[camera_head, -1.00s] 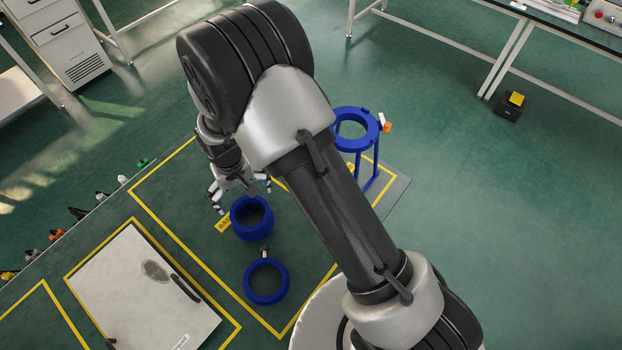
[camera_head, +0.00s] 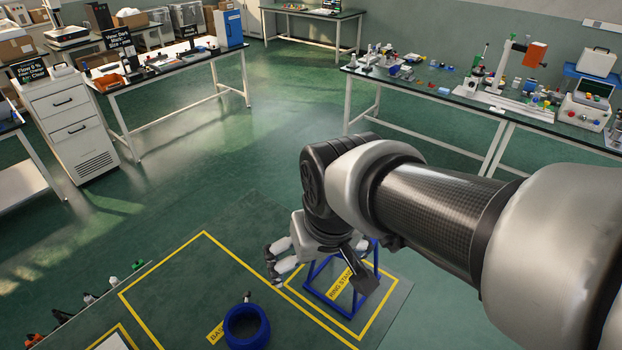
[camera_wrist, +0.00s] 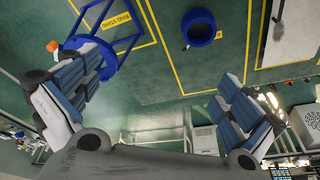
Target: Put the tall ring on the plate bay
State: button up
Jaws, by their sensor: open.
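A blue ring with a thick, tall wall (camera_head: 247,326) stands on the green floor mat beside a yellow label; it also shows in the wrist view (camera_wrist: 198,28). I take it for the tall ring. A grey-white plate in a yellow outline shows in the wrist view (camera_wrist: 290,28); which area is the plate bay I cannot tell. My gripper (camera_head: 274,264) is open and empty, beside the blue ring stand (camera_head: 345,305) and apart from the ring. In the wrist view my gripper (camera_wrist: 158,82) has its left finger overlapping the stand (camera_wrist: 98,58).
My arm hides part of the stand in the head view. Small tools and bottles line the mat's left edge (camera_head: 90,299). Workbenches (camera_head: 437,98) and a drawer cabinet (camera_head: 72,127) stand behind. The green floor between is open.

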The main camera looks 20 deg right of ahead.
jog(key=s+d+r+t, duration=0.1)
jog(key=s+d, duration=0.3)
jog(key=s, duration=0.5)
jog(key=shift+s+r+m, duration=0.4)
jog(key=shift+r, duration=0.25)
jog(key=shift+f, duration=0.1)
